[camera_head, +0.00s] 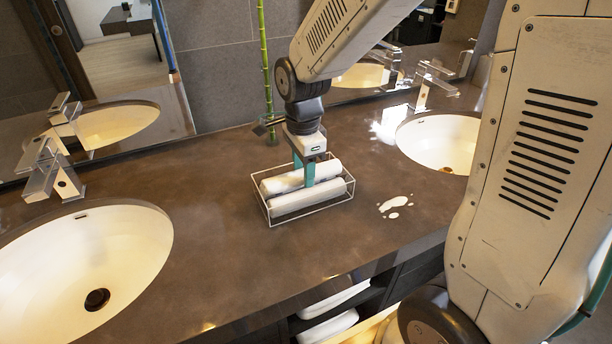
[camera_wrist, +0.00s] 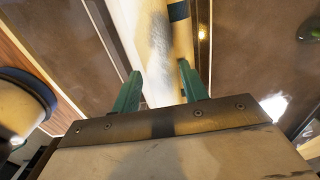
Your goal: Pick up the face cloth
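Two rolled white face cloths lie side by side in a white wire basket (camera_head: 309,215) on the counter, a back roll (camera_head: 284,183) and a front roll (camera_head: 308,199). My gripper (camera_head: 304,170) points down over the basket. Its two teal fingers stand apart on either side of the back roll. In the wrist view, a white roll (camera_wrist: 156,50) runs between the fingers of my gripper (camera_wrist: 160,85). I cannot tell whether either finger touches the cloth. My gripper hides part of the back roll.
A sink (camera_head: 85,265) lies at the left and another sink (camera_head: 440,142) at the right. A green bamboo stalk (camera_head: 264,60) stands behind. More white rolls (camera_head: 328,326) sit on a shelf below.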

